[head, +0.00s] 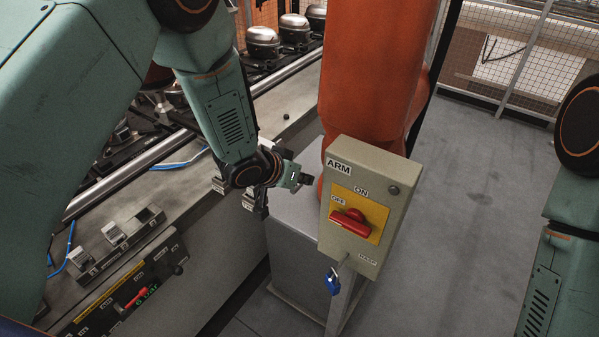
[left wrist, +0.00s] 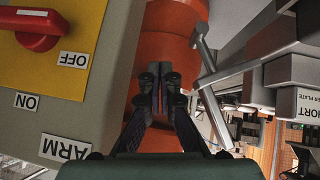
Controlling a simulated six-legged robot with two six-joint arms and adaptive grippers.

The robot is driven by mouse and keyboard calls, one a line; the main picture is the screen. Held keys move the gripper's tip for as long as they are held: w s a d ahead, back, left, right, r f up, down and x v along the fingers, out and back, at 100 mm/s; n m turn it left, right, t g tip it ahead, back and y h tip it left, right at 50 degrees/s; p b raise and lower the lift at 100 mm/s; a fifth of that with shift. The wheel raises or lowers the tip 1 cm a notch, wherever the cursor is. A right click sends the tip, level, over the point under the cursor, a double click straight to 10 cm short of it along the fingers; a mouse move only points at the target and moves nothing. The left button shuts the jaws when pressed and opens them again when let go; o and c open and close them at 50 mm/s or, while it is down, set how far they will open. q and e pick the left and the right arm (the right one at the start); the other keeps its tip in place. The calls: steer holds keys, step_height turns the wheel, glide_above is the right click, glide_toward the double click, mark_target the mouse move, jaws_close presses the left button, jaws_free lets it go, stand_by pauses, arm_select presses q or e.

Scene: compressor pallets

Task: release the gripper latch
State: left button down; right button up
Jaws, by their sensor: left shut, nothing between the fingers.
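My left gripper (head: 307,180) is shut and empty beside the left edge of the grey ARM switch box (head: 344,170), in front of the orange column (head: 365,75). In the left wrist view its closed fingertips (left wrist: 155,82) point at the orange column (left wrist: 172,45). A grey metal bar with a bent arm (left wrist: 207,65) is right of the fingertips, apart from them in the picture. I cannot tell whether it is the gripper latch; no part is labelled as a latch. My right arm shows at the right edge of the head view, but its gripper is out of view.
The box carries a red rotary switch (head: 350,222) on a yellow plate, and a blue padlock-like item (head: 332,281) hangs below. A grey block with a "SHORT" plate label (left wrist: 309,105) is at the right. A bench (head: 185,215) is on the left. Floor (head: 465,200) at right is clear.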

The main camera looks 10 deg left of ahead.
arm_select(q)
steer(key=s+r, duration=0.6)
steer(key=s, duration=0.1)
steer(key=shift+s+b, duration=0.3)
steer(key=shift+b, duration=0.05)
steer(key=shift+w+d+f, duration=0.1)
steer(key=shift+w+f, duration=0.05)
steer(key=shift+w, duration=0.1)
